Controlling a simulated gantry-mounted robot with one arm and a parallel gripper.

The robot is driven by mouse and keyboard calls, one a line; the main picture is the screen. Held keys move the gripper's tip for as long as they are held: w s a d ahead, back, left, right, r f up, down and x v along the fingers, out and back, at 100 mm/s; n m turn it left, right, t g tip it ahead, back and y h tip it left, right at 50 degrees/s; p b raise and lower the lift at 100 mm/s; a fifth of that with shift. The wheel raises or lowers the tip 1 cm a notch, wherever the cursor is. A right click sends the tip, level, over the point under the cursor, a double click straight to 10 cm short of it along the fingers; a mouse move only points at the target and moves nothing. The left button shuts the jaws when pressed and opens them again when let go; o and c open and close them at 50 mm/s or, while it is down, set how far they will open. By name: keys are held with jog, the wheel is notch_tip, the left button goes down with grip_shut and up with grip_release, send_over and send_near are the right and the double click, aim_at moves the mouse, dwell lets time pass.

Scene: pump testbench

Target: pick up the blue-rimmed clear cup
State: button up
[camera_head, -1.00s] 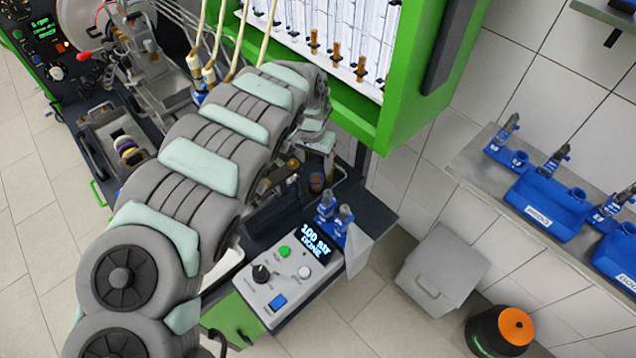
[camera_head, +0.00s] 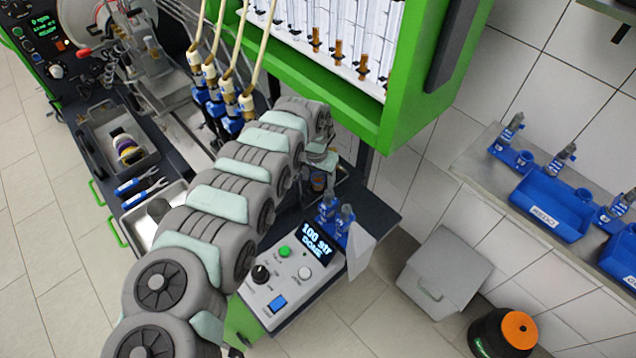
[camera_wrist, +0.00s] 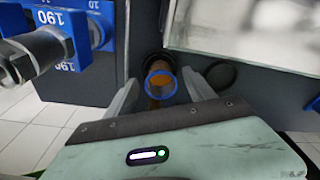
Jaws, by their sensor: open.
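The blue-rimmed clear cup (camera_wrist: 160,90) is in the middle of the wrist view, seen from above, with amber-brown colour inside its blue ring. My gripper (camera_wrist: 160,80) is open, with one pale finger on the left of the cup and one on the right. Gaps show between the fingers and the rim. In the head view my gripper (camera_head: 321,158) is at the bench corner under the green cabinet, just above a small brownish cup (camera_head: 317,182) that it partly covers.
Blue fittings (camera_wrist: 60,45) marked 190 stand close on the left in the wrist view. A dark round ring (camera_wrist: 221,74) lies right of the cup. In the head view, the control box (camera_head: 290,275) reads "100 str DONE". The green cabinet (camera_head: 365,120) overhangs my gripper.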

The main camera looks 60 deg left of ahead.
jog(key=shift+f, duration=0.3)
jog(key=shift+c, duration=0.5)
grip_shut()
